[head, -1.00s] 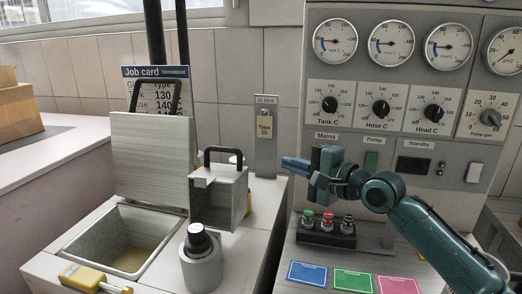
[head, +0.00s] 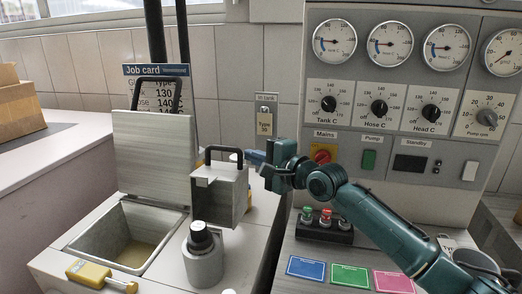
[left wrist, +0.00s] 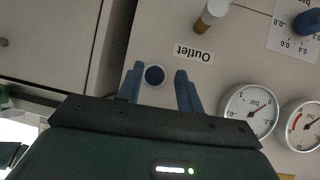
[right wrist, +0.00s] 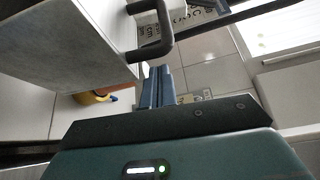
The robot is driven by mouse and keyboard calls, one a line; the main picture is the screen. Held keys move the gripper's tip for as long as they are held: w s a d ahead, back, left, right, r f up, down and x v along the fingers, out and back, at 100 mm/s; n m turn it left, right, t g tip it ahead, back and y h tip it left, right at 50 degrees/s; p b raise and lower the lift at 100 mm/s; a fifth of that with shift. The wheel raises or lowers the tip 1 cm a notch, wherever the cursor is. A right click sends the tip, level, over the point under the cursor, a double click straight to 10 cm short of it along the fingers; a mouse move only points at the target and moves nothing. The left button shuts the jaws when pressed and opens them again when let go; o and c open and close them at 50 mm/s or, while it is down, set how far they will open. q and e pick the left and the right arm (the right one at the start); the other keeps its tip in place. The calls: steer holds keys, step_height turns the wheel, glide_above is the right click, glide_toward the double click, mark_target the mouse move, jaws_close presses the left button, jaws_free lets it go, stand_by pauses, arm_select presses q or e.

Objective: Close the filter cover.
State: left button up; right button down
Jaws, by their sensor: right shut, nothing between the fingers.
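My left gripper (left wrist: 158,82) is open and empty, facing a panel with a dark round outlet (left wrist: 154,75).
An open tank (head: 75,247) with its hinged lid (head: 150,150) raised is left of the box. A black-capped cylinder (head: 202,265) stands in front, beside a yellow tool (head: 88,273). The control panel (head: 395,140) rises at right, with several coloured buttons (head: 326,219) below.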

arm_select(q)
steer(key=shift+s+a+f, duration=0.1)
steer(key=shift+f, duration=0.1)
arm_select(e)
steer(key=shift+s+a+r, duration=0.1)
steer(key=shift+s+a, duration=0.1)
steer(key=shift+s, duration=0.25)
